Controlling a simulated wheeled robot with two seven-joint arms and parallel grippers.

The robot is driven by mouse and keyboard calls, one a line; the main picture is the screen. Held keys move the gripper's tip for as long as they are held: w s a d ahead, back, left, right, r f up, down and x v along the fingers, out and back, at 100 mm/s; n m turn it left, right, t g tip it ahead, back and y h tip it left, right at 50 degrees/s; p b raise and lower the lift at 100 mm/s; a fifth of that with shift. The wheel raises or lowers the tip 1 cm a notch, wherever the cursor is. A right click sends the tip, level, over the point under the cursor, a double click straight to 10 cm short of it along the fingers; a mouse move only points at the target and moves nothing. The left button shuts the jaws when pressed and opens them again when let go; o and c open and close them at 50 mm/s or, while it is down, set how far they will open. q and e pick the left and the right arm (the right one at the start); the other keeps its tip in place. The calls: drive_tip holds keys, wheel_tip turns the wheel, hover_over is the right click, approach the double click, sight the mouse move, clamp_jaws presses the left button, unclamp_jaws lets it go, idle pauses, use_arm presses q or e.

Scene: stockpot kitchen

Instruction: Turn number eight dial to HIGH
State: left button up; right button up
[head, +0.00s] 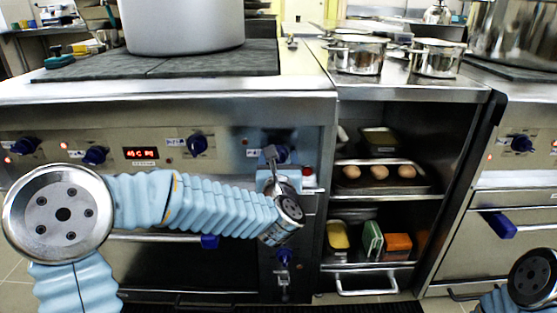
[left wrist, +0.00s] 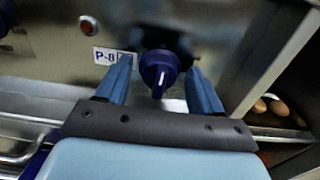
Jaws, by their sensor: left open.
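The number eight dial (left wrist: 160,72) is a dark blue knob with a white pointer line. In the left wrist view it sits beside a white label (left wrist: 113,57) reading "P-8", partly covered by a finger. My left gripper (left wrist: 164,75) is open, with one blue finger on each side of the dial. I cannot tell whether the fingers touch it. In the head view the dial (head: 281,154) is partly hidden behind my left gripper (head: 278,156). My right gripper is out of view; only part of my right arm shows at the lower right.
More blue knobs (head: 197,144) line the stove panel, with a red display (head: 141,153) between them. A large pot (head: 183,27) stands on the cooktop. Right of the dial, open shelves hold a tray of eggs (head: 379,172) and food blocks (head: 397,246).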

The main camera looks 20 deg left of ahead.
use_arm(q)
drive_tip(key=shift+c, duration=0.3)
drive_tip(key=c, duration=1)
drive_tip(key=shift+o, duration=0.2)
